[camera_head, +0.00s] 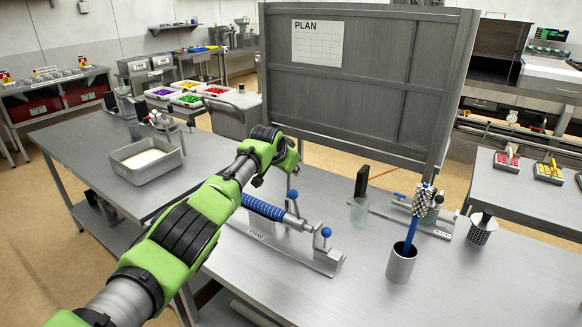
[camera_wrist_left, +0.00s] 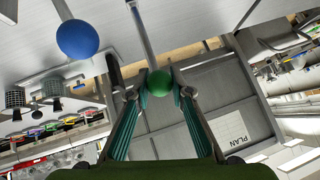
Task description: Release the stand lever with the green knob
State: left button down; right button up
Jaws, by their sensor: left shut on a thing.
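The green knob (camera_wrist_left: 158,83) sits at the end of a thin metal lever (camera_wrist_left: 143,35) in the left wrist view. My left gripper (camera_wrist_left: 157,93) is shut on it, with one finger on each side. In the head view my left arm reaches over the stand (camera_head: 300,250) and hides the green knob. The stand lies on the metal table, with a blue ribbed roller (camera_head: 262,207) along it. One blue knob (camera_head: 292,194) tops an upright rod and another blue knob (camera_head: 326,232) is at its right end. A blue knob (camera_wrist_left: 77,39) also shows large in the left wrist view.
A steel cup (camera_head: 402,265) holding a blue-handled brush stands right of the stand. A grey tray (camera_head: 147,168) is at the left. A tall grey board (camera_head: 365,85) rises behind the table.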

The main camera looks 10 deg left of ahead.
pick_arm(q)
jog(key=shift+w+d+f, duration=0.1)
jog(key=shift+w+d, duration=0.05)
jog(key=shift+f, duration=0.1)
dwell(0.4)
jog(key=c, duration=1.8)
grip_release()
jog(key=shift+w, duration=0.1)
jog(key=shift+v, duration=1)
jog(key=v, duration=1)
